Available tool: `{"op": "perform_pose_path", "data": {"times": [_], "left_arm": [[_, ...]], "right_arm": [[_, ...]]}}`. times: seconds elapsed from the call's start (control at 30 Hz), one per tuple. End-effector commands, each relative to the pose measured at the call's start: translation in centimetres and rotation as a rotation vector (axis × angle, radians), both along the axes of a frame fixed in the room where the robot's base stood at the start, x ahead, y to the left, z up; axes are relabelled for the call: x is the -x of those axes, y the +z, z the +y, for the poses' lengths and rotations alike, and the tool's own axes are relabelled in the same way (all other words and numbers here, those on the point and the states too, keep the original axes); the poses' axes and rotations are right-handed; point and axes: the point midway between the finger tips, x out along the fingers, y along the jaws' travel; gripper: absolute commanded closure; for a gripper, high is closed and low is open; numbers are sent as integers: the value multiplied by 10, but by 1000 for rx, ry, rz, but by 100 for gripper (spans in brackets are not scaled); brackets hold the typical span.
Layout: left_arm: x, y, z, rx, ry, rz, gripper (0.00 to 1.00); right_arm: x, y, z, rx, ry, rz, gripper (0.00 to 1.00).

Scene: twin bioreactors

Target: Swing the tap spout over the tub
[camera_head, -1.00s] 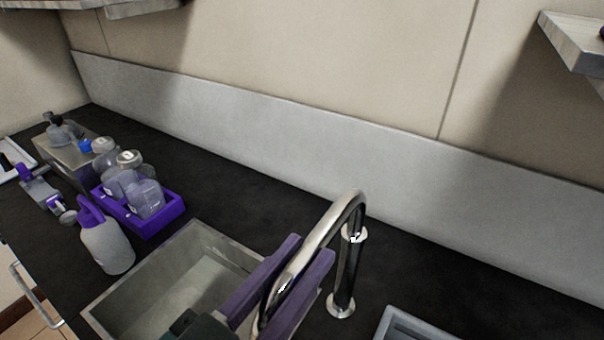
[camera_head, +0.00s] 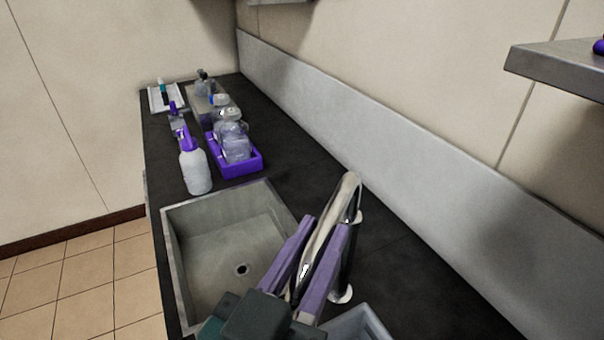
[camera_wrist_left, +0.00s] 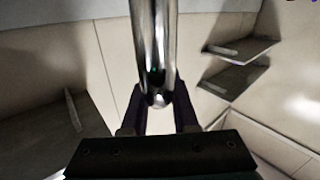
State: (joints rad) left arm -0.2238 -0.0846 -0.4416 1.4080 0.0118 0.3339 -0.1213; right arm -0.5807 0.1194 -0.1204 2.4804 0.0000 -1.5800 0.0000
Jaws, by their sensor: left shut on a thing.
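The chrome tap spout (camera_head: 346,192) arches from its post beside the sink toward the camera; its lower end is hidden by my gripper. My left gripper (camera_head: 328,228) is shut on the spout, with one purple finger on each side. In the left wrist view the shiny spout (camera_wrist_left: 155,40) runs down between the dark fingers (camera_wrist_left: 158,105). A grey tub (camera_head: 362,322) stands on the counter just right of the gripper, cut by the bottom edge of the head view. The spout's held part appears between the sink's near right side and the tub. My right gripper is not in view.
The sink (camera_head: 182,285) is sunk in the black counter (camera_head: 400,275). Beyond it stand a spray bottle (camera_head: 196,172) and a purple rack (camera_head: 240,170) of bottles. A shelf (camera_head: 560,68) juts out at upper right. The counter behind the tap is clear.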

Motion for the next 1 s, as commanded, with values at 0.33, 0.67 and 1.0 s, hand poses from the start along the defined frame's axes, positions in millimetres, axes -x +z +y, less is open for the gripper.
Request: {"op": "perform_pose_path", "data": {"times": [0.33,0.67,1.0], "left_arm": [[-1,-3,-3,-3,10,8,100],[-1,-3,-3,-3,10,7,58],[-1,-1,-3,-1,9,2,43]], "right_arm": [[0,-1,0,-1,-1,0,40],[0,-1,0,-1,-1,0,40],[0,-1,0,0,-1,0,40]]}}
